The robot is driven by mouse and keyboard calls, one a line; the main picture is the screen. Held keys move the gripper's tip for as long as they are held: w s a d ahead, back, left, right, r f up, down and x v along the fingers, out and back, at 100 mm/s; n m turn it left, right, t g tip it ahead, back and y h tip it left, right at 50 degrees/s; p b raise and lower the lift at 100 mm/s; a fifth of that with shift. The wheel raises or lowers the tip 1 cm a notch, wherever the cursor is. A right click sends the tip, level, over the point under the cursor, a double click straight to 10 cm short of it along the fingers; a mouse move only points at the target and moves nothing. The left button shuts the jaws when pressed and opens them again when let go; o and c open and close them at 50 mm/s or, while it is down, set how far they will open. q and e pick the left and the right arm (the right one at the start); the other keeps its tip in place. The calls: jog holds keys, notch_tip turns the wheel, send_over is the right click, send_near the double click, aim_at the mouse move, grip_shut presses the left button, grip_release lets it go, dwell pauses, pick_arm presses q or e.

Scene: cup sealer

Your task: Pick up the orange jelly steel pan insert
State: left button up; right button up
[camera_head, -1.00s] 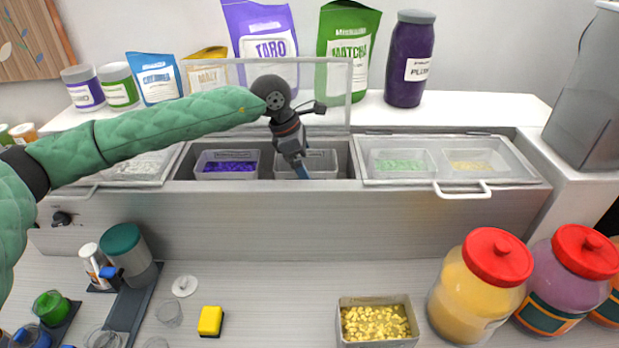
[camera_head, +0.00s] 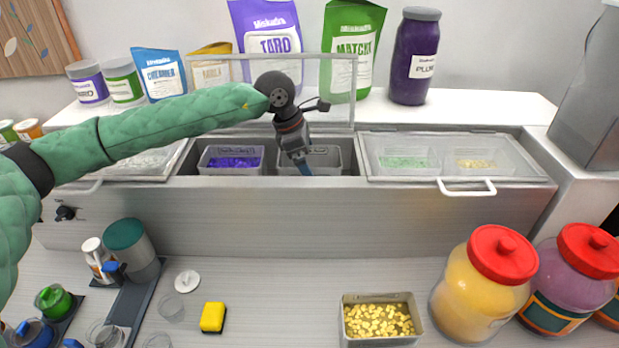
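A steel pan insert (camera_head: 382,342) full of golden-yellow pieces stands on the counter at the bottom, right of centre; I cannot tell whether these are the orange jelly. My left gripper (camera_head: 304,168) points down into the open middle bay of the chilled counter, at the pan insert there (camera_head: 328,158). The arm and gripper hide part of that pan, and its contents look pale or empty. Whether the fingers touch its rim or are apart cannot be seen. A pan with purple pieces (camera_head: 231,165) sits just left of it. My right gripper is not in view.
A raised clear lid (camera_head: 330,57) stands behind the open bay. A closed lid with a white handle (camera_head: 467,190) covers pans to the right. Jars with red lids (camera_head: 482,285) stand right of the counter pan. A yellow sponge (camera_head: 212,316) lies left; counter between is clear.

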pick_arm(q)
jog(key=shift+f+b, duration=0.15)
jog(key=shift+b, duration=0.25)
dwell(0.3)
jog(key=c, duration=1.3)
jog(key=shift+o, duration=0.2)
